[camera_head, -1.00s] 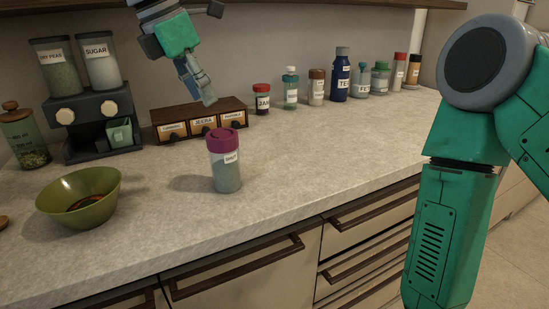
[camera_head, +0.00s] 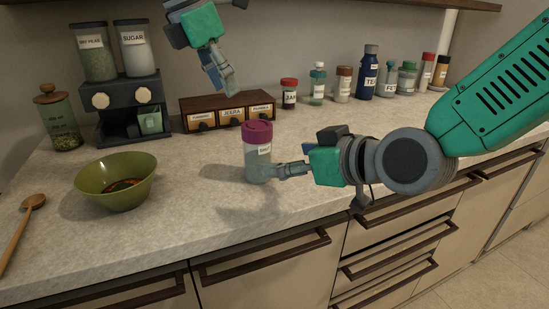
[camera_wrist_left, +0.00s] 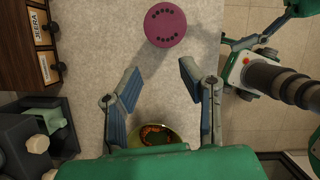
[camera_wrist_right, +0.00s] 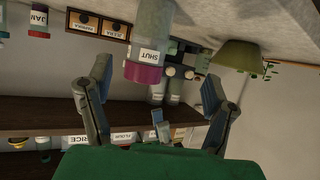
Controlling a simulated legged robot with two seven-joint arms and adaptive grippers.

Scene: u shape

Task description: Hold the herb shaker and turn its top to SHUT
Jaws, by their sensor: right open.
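The herb shaker (camera_head: 257,160) stands upright on the counter, with a clear grey-green body, a purple top and a white label. In the right wrist view the shaker (camera_wrist_right: 150,48) appears upside down and its label reads SHUT. My right gripper (camera_head: 280,172) is open at the shaker's right side; the left wrist view shows it apart from the shaker. In the left wrist view the purple top (camera_wrist_left: 165,25) is seen from above, with rows of dark holes, beyond the fingertips.
A green bowl (camera_head: 118,183) stands left of the shaker, with a wooden spoon (camera_head: 22,232) further left. A spice drawer box (camera_head: 228,112), a dispenser (camera_head: 126,110) and several jars line the back. The counter in front of the shaker is clear.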

